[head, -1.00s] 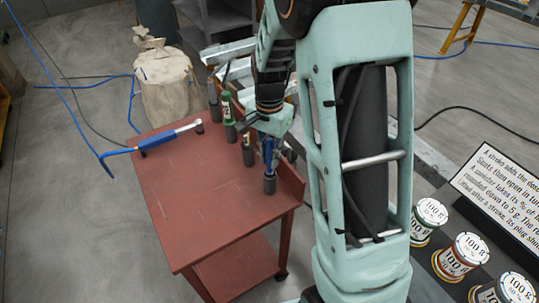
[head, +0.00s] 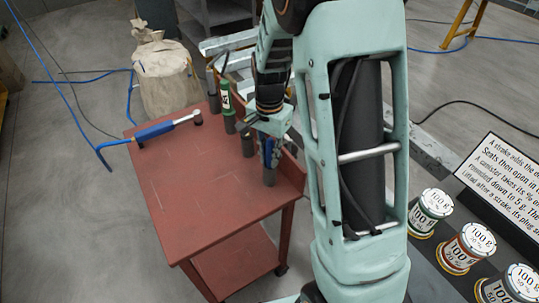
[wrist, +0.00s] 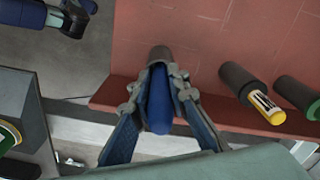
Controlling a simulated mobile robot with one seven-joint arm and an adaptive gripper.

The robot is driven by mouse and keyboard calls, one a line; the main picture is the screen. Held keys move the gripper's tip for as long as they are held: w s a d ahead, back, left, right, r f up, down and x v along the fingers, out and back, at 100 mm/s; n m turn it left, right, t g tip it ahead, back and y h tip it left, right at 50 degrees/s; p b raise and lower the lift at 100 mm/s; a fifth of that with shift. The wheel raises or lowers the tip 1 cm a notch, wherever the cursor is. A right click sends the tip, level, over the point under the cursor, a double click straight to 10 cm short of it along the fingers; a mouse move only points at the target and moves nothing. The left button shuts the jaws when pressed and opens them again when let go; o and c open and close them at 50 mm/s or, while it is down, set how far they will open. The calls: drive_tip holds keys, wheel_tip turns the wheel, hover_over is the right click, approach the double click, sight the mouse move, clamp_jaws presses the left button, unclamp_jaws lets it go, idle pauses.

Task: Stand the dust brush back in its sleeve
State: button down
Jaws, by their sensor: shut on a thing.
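My gripper (head: 268,145) is shut on a blue handle, which I take to be the dust brush (wrist: 158,100). The brush is roughly upright at the right edge of the red cart top. Its lower end meets the mouth of a dark grey sleeve (head: 269,177), which also shows just beyond the fingertips in the wrist view (wrist: 160,54). I cannot tell how deep the brush sits in it. The bristles are not visible.
Neighbouring sleeves on the red cart (head: 185,205) hold a green item (head: 227,100) and a yellow-ended item (wrist: 265,108). A raised edge (head: 292,170) runs along the right side.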

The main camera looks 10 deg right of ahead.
drive_tip(key=c, duration=1.8)
unclamp_jaws()
drive_tip(key=shift+o, duration=0.2)
drive_tip(key=shift+r, duration=0.15)
wheel_tip(320, 180, up, 10)
drive_tip(key=shift+r, duration=0.9)
